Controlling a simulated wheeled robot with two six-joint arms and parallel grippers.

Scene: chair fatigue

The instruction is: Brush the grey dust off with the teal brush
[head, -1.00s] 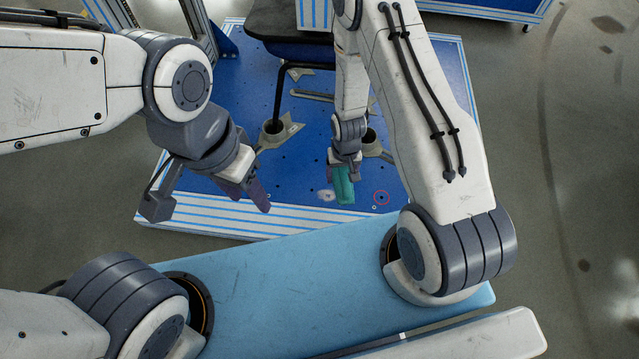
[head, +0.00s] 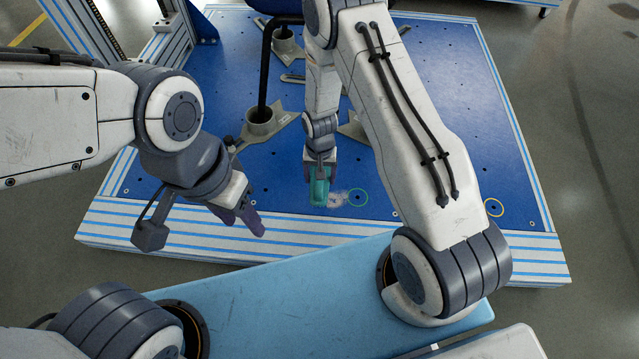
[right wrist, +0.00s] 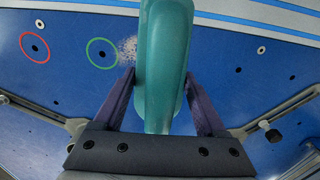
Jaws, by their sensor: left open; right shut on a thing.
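The teal brush (head: 319,188) is held in my right gripper (head: 320,172) over the front part of the blue platform (head: 285,180). In the right wrist view the brush (right wrist: 164,60) sits between both fingers. The grey dust (head: 338,199) is a small pale patch on the platform, just right of the brush in the head view. In the right wrist view the dust (right wrist: 127,50) shows left of the brush, which may hide part of it. I cannot tell whether the bristles touch the platform. My left gripper (head: 242,215) is open and empty above the platform's front edge.
A green ring (head: 357,196) lies beside the dust. A yellow ring (head: 494,207) is at the right, and a red ring (right wrist: 34,47) shows in the right wrist view. Grey clamp fixtures (head: 262,122) and a black chair leg (head: 265,70) stand behind. My right forearm covers part of the platform.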

